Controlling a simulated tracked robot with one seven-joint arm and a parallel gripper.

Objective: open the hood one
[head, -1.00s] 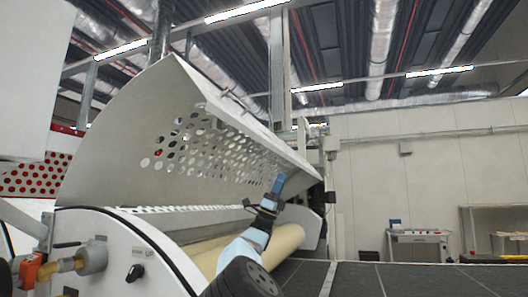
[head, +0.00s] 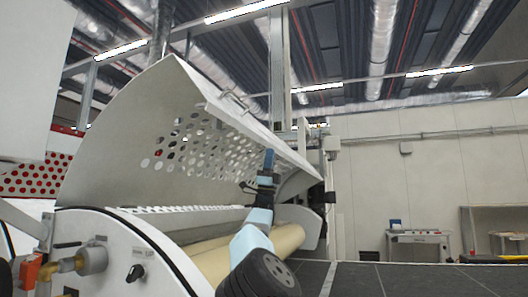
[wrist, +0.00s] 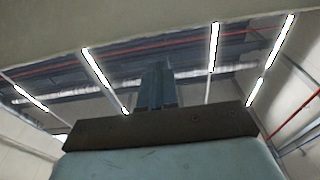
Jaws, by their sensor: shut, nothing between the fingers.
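The hood (head: 115,135) is a large white curved cover with rows of round holes, above the roller coater in the head view. It stands raised and tilted, with a wide gap between it and the machine body. A handle (head: 235,101) sits on its upper edge. My gripper (head: 268,160) is shut and empty, pointing up under the hood's inner side near its right end. I cannot tell whether the fingertips touch the hood. In the wrist view, the shut fingers (wrist: 156,86) point towards a pale surface, probably the hood (wrist: 100,20), across the top.
A cream roller (head: 285,241) lies below the hood, behind my arm. The white side panel (head: 125,247) with a valve (head: 90,260) is at lower left. A dark tiled surface (head: 400,280) spreads at lower right. A bench (head: 418,246) stands by the far wall.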

